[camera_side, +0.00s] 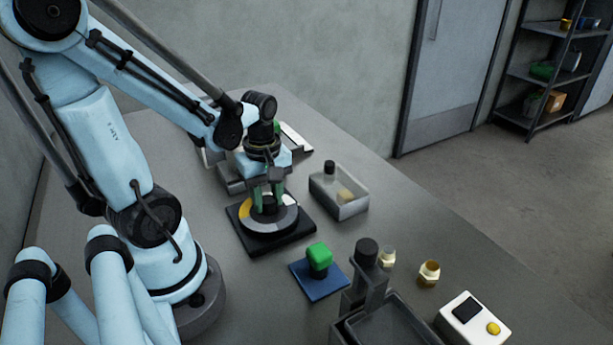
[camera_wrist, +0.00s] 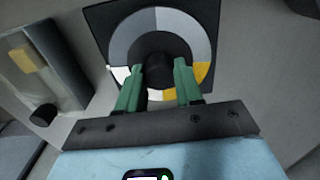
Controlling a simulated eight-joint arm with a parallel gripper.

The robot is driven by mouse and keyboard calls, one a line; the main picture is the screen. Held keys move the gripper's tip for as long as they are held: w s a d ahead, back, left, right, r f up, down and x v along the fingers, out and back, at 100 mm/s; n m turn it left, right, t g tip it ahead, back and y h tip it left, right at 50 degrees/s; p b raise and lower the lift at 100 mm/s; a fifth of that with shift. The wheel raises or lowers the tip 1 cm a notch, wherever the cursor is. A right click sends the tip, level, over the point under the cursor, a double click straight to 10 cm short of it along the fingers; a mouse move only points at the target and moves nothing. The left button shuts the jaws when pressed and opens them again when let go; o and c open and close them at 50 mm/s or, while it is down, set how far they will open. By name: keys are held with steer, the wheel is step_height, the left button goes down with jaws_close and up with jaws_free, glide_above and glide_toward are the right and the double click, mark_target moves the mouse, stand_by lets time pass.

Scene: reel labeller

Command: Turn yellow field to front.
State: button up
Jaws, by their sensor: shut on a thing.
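A round reel disc (camera_side: 255,226) lies flat on a black square base (camera_side: 283,243). Its ring carries grey fields, white fields and a yellow field. In the side view the yellow field (camera_side: 245,211) is at the disc's left. In the wrist view the yellow field (camera_wrist: 201,74) is at the ring's right, with more yellow low between the fingers. A dark hub (camera_wrist: 159,71) stands at the disc's centre. My gripper (camera_wrist: 161,72) has green fingers, one on each side of the hub, shut on it. In the side view my gripper (camera_side: 268,200) is above the disc and hides part of it.
A clear open bin (camera_side: 347,205) with a yellowish block stands right of the base. A green-topped knob (camera_side: 319,256) on a blue plate (camera_side: 325,283), a dark post fixture (camera_side: 363,270), brass fittings (camera_side: 429,273) and a white button box (camera_side: 473,318) are toward the front right.

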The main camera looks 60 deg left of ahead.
steer(key=m, duration=0.4)
steer(key=shift+m, duration=0.3)
steer(key=m, duration=0.3)
steer(key=shift+m, duration=0.4)
steer(key=m, duration=1.2)
steer(key=shift+m, duration=0.3)
steer(key=m, duration=0.4)
steer(key=shift+m, duration=0.3)
steer(key=o, duration=1)
steer(key=shift+o, duration=0.2)
